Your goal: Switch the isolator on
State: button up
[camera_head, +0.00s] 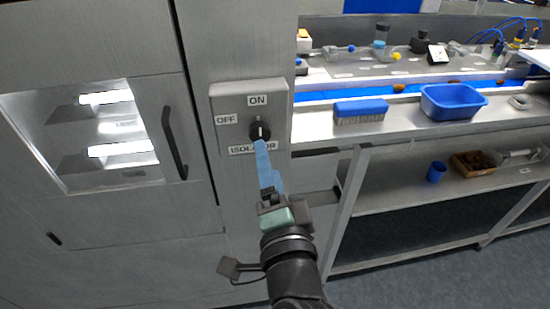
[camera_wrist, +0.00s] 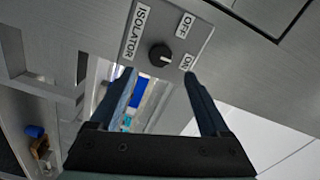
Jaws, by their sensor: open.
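The isolator is a grey box (camera_head: 222,105) on a metal cabinet, with a round black knob (camera_head: 259,130). ON is above the knob, OFF to its left and ISOLATOR below. The knob's white mark runs upright in the head view; in the wrist view the knob (camera_wrist: 160,55) has its mark on the side towards ON. My gripper (camera_head: 260,146) has blue fingers, tips just below the knob in the head view. In the wrist view my gripper (camera_wrist: 160,76) is open and empty, with the knob beyond the gap between its fingertips, apparently untouched.
A cabinet door with a window and dark handle (camera_head: 174,140) is left of the box. On the right, a bench carries a blue brush (camera_head: 360,108) and blue tub (camera_head: 453,101). A shelf below holds a blue cup (camera_head: 436,172) and brown box (camera_head: 472,164).

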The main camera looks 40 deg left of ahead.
jog(key=b+v, duration=0.1)
jog(key=v, duration=0.4)
jog(key=shift+d, duration=0.1)
dwell(0.4)
jog(key=w+d+r+n+t+h, duration=0.2)
jog(key=w+d+r+t, duration=0.25)
jog(key=r, duration=0.45)
jog(key=w+d+r+n+t+h, duration=0.25)
jog(key=d+r+t, duration=0.2)
jog(key=r, duration=0.45)
jog(key=s+d+r+t+h, duration=0.2)
jog(key=d+r+t+h, duration=0.1)
jog(key=r, duration=0.5)
jog(key=s+d+r+t+h+b, duration=0.1)
jog(key=s+d+r+t+h, duration=0.1)
jog(key=d+r+h, duration=0.4)
notch_tip(320, 180, up, 3)
jog(key=shift+s+d+f+t, duration=0.1)
jog(key=shift+s+d+t, duration=0.25)
jog(key=shift+d+t, duration=0.65)
jog(key=shift+d, duration=0.15)
